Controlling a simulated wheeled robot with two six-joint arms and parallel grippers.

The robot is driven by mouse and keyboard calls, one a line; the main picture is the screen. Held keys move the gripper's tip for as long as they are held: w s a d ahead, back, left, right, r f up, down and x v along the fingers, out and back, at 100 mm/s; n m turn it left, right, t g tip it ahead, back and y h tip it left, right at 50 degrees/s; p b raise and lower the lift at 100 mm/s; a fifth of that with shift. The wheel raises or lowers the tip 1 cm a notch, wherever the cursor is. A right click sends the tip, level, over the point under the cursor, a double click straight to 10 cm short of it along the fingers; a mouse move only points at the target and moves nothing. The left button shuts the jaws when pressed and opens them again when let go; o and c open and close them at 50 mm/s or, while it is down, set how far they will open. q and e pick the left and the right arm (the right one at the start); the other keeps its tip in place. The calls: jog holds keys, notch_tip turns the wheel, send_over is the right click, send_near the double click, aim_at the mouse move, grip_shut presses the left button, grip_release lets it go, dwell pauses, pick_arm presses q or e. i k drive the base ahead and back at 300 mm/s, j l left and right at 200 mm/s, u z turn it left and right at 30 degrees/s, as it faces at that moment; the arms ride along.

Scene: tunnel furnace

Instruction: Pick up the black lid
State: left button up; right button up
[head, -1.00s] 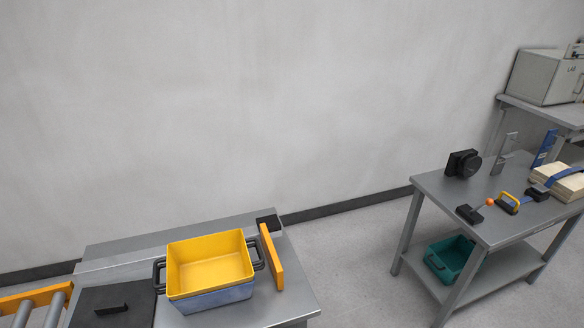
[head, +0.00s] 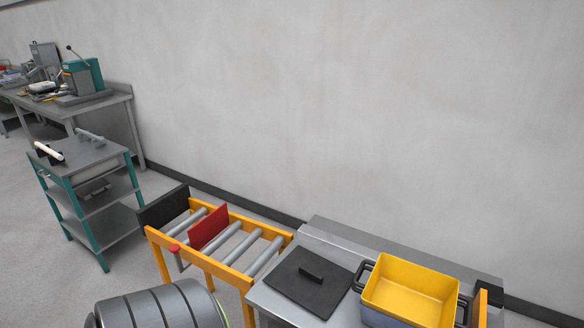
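The black lid (head: 296,291) is a flat dark square plate with a raised bar handle (head: 311,274) in its middle. It lies flat on the left part of the grey metal table (head: 335,238), left of a yellow-lined box (head: 408,284) with black side handles. The lid's whole top shows and nothing covers it. Neither of my grippers shows in the head view.
A yellow-framed roller conveyor (head: 238,253) with an upright red plate (head: 207,228) and a dark plate stands left of the table. A teal-legged cart (head: 84,160) stands farther left. A ribbed dark grey cylinder (head: 160,308) is at the bottom left. An orange slab (head: 481,308) stands right of the box.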

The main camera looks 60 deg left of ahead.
aim_at(316, 283)
jog(key=u, duration=1.65)
